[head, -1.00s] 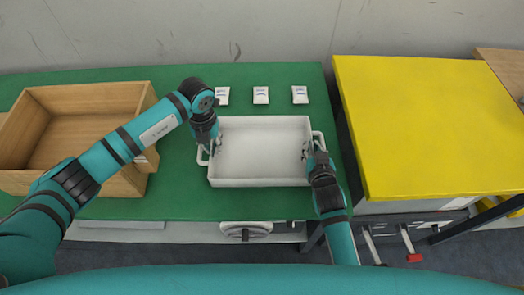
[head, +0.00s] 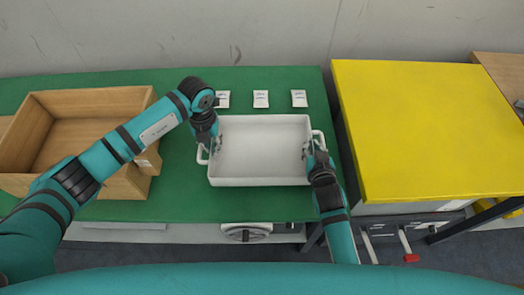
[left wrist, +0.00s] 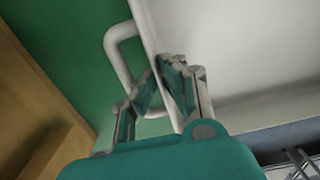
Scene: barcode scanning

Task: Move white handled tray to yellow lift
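The white handled tray (head: 262,181) is level and empty over the green table, with a handle at each short side. My left gripper (head: 214,147) is at its left handle, fingers closed at the side wall. In the left wrist view the fingers (left wrist: 165,78) sit close together at the tray rim, beside the white handle (left wrist: 112,50). My right gripper (head: 309,150) is at the right handle, and its fingers appear closed on it; finger detail is small there. The yellow lift (head: 425,130) stands to the right of the table, its flat top bare.
A wooden box (head: 90,100) stands on the table at left, under my left arm. Three small white packets (head: 260,99) lie in a row behind the tray. A narrow gap separates the green table (head: 180,205) from the lift. A wooden surface (head: 503,75) lies beyond the lift.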

